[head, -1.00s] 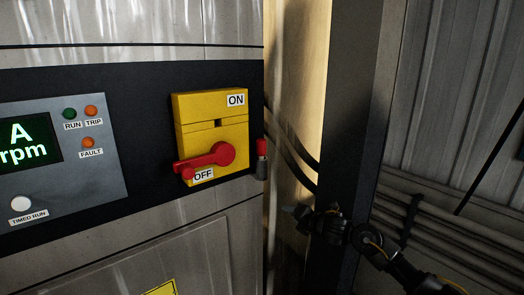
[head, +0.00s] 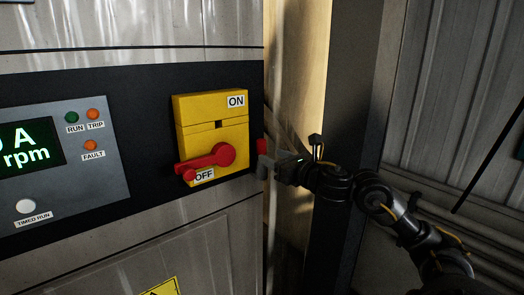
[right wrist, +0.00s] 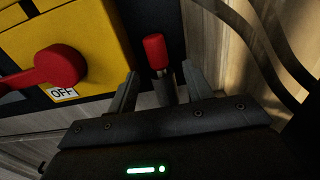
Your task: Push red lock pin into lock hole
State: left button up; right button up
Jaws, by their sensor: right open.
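The red lock pin (head: 262,146) stands upright at the right edge of the panel. In the right wrist view the red pin (right wrist: 155,51) has a grey lower part. My right gripper (head: 268,163) is open at the pin; in the right wrist view its fingers (right wrist: 160,82) stand to either side of the pin's lower part, and I cannot tell whether they touch it. The yellow switch box (head: 198,110) carries a red handle (head: 217,156) turned toward OFF. A small dark slot (head: 219,123) shows above the handle; I cannot tell if it is the lock hole. My left gripper is out of view.
A grey display panel (head: 95,165) with lamps and a white button is left of the switch. A dark post (head: 345,100) stands to the right, behind my right arm. Dark cables (right wrist: 270,60) hang right of the pin.

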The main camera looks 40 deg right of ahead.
aim_at(265, 150)
jog(key=shift+w, duration=0.55)
jog(key=shift+w+r, duration=0.15)
jog(key=w+p, duration=0.1)
jog(key=w, duration=0.1)
jog(key=w+p, duration=0.1)
jog(key=w, duration=0.2)
jog(key=shift+r+p, duration=0.2)
jog(key=shift+p, duration=0.1)
jog(key=shift+s, duration=0.1)
jog(key=shift+c, duration=0.4)
jog(key=c, duration=1)
